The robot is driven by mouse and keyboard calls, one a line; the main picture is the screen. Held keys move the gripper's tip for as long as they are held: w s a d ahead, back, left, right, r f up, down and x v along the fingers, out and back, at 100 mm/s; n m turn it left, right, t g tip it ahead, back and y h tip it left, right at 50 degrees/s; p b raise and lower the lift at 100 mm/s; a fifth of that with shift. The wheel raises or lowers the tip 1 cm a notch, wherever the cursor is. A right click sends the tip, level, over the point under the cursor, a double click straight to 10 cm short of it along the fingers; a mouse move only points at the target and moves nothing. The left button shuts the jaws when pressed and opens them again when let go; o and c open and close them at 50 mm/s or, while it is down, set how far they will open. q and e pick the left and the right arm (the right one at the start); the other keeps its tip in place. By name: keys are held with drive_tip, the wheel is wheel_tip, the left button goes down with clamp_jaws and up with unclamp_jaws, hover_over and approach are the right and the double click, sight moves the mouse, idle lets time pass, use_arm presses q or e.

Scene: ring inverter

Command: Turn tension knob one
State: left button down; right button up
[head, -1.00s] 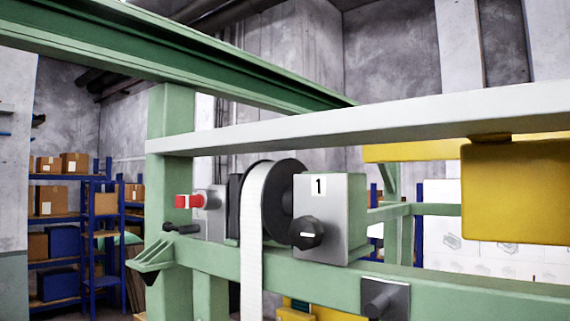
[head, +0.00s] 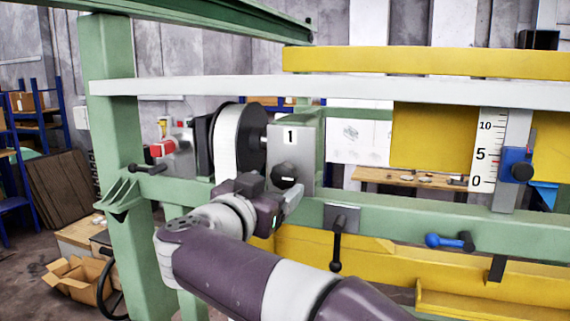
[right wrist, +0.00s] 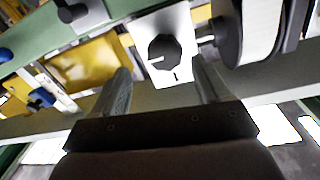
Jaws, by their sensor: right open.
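Tension knob one (head: 285,175) is a black knob on the grey box marked 1 (head: 306,148), which is mounted on the green frame. My right gripper (head: 290,194) is just in front of and below the knob, partly covering it in the head view. In the right wrist view, the knob (right wrist: 165,52) shows beyond and between the two open fingertips of the gripper (right wrist: 160,78). A white line on the knob points left there. No contact with the knob is visible. My left gripper is not in view.
A white belt roll (head: 226,140) stands left of the box. Farther right are a blue handle (head: 448,241) and a scale (head: 487,150). A white rail (head: 380,91) runs above.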

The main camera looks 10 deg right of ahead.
sight(282, 177)
drive_tip(key=shift+w+d+r+p, duration=0.1)
drive_tip(key=shift+w+r+p, duration=0.45)
drive_tip(key=shift+w+p, duration=0.2)
drive_tip(key=x, duration=0.3)
drive_tip(key=shift+d+f, duration=0.15)
drive_tip(key=shift+f, duration=0.25)
drive_tip(key=shift+w+d+f, duration=0.15)
drive_tip(key=shift+w+d, duration=0.05)
drive_tip(key=shift+d, duration=0.1)
drive_tip(key=shift+s+a, duration=0.15)
drive_tip(key=shift+c, duration=0.8)
drive_tip(key=shift+s+a, duration=0.2)
drive_tip(key=shift+a, duration=0.05)
drive_tip(key=c, duration=0.6)
drive_tip(key=shift+c, duration=1.4)
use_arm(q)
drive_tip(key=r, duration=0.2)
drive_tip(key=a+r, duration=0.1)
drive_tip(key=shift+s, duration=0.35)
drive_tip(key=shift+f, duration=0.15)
